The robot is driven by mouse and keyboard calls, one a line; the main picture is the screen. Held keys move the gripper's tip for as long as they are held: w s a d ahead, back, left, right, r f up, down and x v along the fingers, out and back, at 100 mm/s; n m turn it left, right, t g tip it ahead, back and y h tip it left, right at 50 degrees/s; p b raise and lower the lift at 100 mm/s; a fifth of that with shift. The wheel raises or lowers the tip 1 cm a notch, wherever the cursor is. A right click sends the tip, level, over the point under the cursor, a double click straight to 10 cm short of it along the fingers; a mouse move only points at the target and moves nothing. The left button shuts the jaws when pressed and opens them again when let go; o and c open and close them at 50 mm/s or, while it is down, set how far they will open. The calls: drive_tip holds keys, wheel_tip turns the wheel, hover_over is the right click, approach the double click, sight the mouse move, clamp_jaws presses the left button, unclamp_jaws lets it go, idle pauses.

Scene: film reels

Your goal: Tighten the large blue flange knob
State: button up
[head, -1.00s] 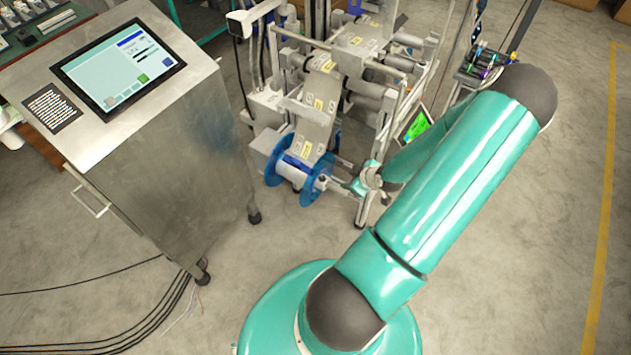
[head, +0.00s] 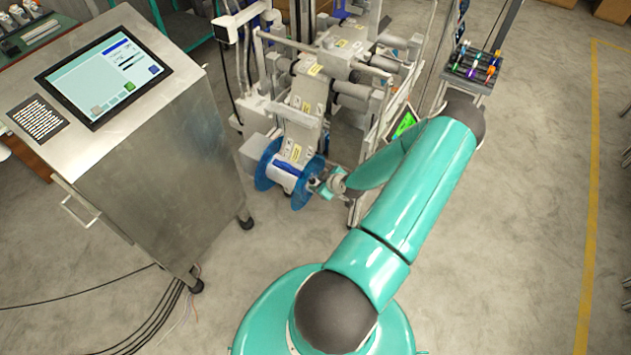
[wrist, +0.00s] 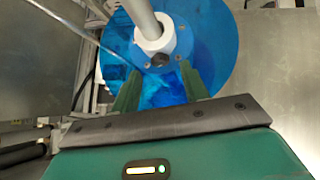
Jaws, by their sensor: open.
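The reel has two blue flanges; the near blue flange (head: 303,188) faces my gripper. In the wrist view the blue flange (wrist: 215,60) fills the upper middle, with a white collar (wrist: 156,42) on a grey shaft (wrist: 140,12) at its centre. Whether the fingers touch the flange cannot be told. In the head view my gripper (head: 321,186) is small, close beside the near flange.
The reel machine (head: 325,85) with rollers and a labelled web stands behind the reel. A steel console with a touchscreen (head: 104,78) is at the left. A rack of coloured items (head: 473,66) is at the upper right. Cables lie on the floor at lower left.

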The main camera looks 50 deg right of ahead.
sight(312, 181)
drive_tip(key=shift+x, duration=1.3)
clamp_jaws()
drive_tip(key=shift+w+a+m+h, duration=0.1)
drive_tip(key=shift+a+m+h, duration=0.2)
drive_tip(key=shift+m+h, duration=0.8)
drive_tip(key=shift+m, duration=0.4)
